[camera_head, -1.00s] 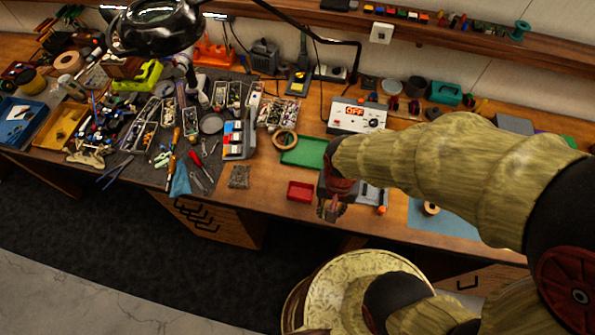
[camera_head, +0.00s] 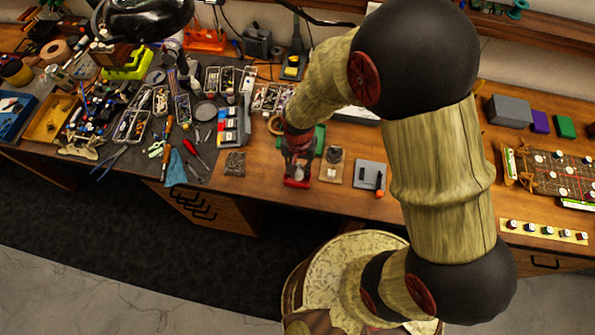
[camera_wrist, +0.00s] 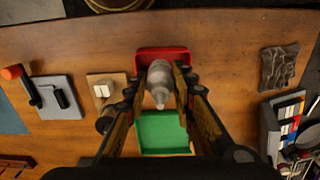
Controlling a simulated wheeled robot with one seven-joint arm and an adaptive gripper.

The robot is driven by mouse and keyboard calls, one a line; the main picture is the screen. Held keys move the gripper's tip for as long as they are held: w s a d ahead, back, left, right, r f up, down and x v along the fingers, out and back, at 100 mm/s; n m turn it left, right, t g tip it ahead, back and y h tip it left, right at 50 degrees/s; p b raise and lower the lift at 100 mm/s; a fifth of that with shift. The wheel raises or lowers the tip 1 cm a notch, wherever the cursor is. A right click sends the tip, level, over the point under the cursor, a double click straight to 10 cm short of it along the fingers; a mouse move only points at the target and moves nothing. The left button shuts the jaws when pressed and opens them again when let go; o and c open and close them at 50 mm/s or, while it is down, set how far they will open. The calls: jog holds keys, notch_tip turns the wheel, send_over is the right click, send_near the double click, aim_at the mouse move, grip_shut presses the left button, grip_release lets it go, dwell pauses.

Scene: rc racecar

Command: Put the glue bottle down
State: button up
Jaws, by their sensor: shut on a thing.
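The glue bottle (camera_wrist: 160,82) is translucent whitish with a narrow pointed nozzle. In the wrist view it is between the two fingers of my gripper (camera_wrist: 162,88), which is shut on it. The red tray (camera_wrist: 150,56) lies behind and around the bottle in that view, and the green tray (camera_wrist: 163,130) lies under the nozzle end. In the head view my gripper (camera_head: 297,165) is over the red tray (camera_head: 297,183). The bottle is mostly hidden there by the gripper. I cannot tell whether the bottle touches the tray's floor.
A wooden block with a white piece (camera_head: 332,165) and a grey plate with a switch (camera_head: 370,175) sit just right of the red tray. A dark mesh piece (camera_head: 235,163) lies to the left. Crowded tools and parts boxes fill the left bench.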

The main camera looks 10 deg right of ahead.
aim_at(298, 172)
jog(key=shift+w+a+f, duration=0.15)
jog(key=shift+w+f, duration=0.1)
jog(key=shift+f, duration=1.65)
jog(key=shift+f, duration=0.15)
jog(key=o, duration=0.7)
jog(key=shift+o, duration=0.4)
